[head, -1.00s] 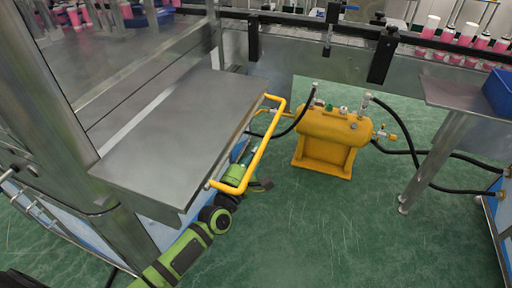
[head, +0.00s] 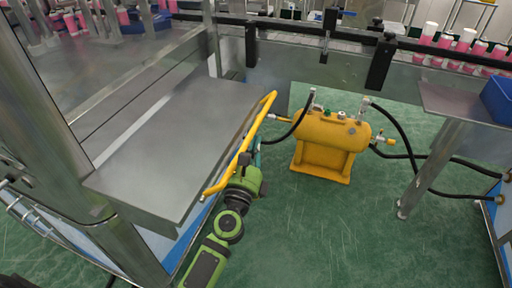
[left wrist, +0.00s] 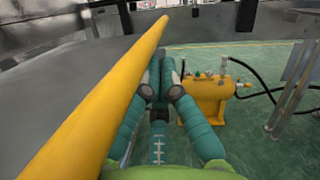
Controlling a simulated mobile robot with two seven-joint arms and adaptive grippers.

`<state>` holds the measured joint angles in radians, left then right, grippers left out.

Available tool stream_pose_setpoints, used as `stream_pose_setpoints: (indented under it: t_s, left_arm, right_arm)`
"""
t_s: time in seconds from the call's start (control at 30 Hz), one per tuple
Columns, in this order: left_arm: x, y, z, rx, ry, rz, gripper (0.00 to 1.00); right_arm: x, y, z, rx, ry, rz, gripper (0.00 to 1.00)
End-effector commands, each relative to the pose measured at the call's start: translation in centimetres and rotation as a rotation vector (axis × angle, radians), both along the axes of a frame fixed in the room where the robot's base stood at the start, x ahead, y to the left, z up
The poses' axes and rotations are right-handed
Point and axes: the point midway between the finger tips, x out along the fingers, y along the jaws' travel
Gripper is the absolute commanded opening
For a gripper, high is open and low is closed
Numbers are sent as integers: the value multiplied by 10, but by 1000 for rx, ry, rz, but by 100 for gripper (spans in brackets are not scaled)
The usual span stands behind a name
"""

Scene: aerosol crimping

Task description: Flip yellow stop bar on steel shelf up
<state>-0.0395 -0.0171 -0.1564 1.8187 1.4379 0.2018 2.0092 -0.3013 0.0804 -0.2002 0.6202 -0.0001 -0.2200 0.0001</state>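The yellow stop bar (head: 241,147) runs along the right edge of the steel shelf (head: 175,130), swung up so its long rail appears near the shelf's edge in the head view. In the left wrist view the bar (left wrist: 100,100) crosses from lower left to upper middle, close to the camera. My left gripper (head: 257,155) is at the outer side of the bar, partly hidden behind it. In the left wrist view its teal fingers (left wrist: 161,78) are drawn together with nothing seen between them. The bar lies alongside them; contact is unclear. My right gripper is not in view.
A yellow tank (head: 325,140) with black hoses stands on the green floor to the right. A second steel table (head: 455,100) with a blue bin (head: 498,95) is at far right. A conveyor with pink cans runs along the back. Floor between shelf and tank is open.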

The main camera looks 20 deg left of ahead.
Motion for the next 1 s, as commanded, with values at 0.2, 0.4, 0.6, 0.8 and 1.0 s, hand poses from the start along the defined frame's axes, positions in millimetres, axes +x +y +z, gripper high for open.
stream_pose_setpoints:
  t_s: [0.2,0.4,0.6,0.8,1.0]
  left_arm:
    - [0,7,15,-212,5,1,0]
    - [1,15,22,-269,8,0,0]
    - [1,21,27,-268,8,-1,0]
    - [1,26,29,-266,8,1,0]
    - [1,28,30,-266,9,-1,0]
  right_arm:
    - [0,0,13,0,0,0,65]
    - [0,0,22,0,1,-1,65]
    - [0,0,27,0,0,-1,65]
    - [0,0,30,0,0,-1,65]
    - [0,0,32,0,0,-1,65]
